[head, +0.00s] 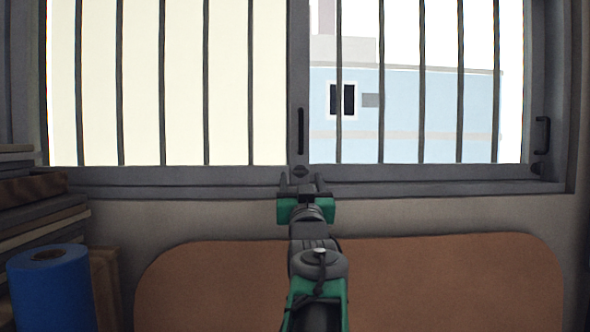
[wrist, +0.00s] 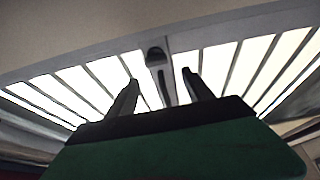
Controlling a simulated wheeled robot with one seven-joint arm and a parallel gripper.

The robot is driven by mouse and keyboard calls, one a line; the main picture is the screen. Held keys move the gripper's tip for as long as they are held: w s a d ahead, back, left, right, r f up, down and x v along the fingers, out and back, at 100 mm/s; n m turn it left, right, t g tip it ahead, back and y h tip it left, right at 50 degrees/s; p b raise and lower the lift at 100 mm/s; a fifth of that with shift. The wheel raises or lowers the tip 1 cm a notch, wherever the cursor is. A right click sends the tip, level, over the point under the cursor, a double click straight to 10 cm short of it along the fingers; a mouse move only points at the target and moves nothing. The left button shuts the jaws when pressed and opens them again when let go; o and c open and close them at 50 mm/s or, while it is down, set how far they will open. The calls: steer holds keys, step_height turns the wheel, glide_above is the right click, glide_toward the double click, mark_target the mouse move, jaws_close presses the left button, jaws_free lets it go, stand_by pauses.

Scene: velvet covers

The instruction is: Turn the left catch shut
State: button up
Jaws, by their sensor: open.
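The left catch (head: 300,170) is a small dark piece low on the middle upright of the window frame, below a long upright handle. In the wrist view the catch (wrist: 155,54) looks like a dark half-round knob on the grey frame. My gripper (head: 301,181) is just below and in front of the catch in the head view, with its fingers spread and empty. In the wrist view the gripper (wrist: 160,79) has the catch beyond its fingertips, roughly centred between them; no contact shows. I cannot tell how far the catch is turned.
A right catch (head: 540,169) sits low on the right side of the frame, below another handle (head: 542,135). Bars cross the window. A brown rounded panel (head: 450,280) is below. A blue roll (head: 52,288) and stacked boards (head: 40,205) stand at left.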

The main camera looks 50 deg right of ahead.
mark_target(301, 172)
steer(key=d, duration=0.1)
steer(key=w+d+p, duration=0.1)
steer(key=w+d, duration=0.1)
steer(key=shift+w+d+r, duration=0.25)
steer(key=shift+d+r, duration=0.1)
steer(key=shift+r, duration=0.05)
steer(key=shift+w+d+r+p, duration=0.15)
steer(key=shift+w+d+p, duration=0.1)
steer(key=shift+p, duration=0.05)
steer(key=shift+a+r, duration=0.1)
steer(key=shift+a, duration=0.05)
jaws_close()
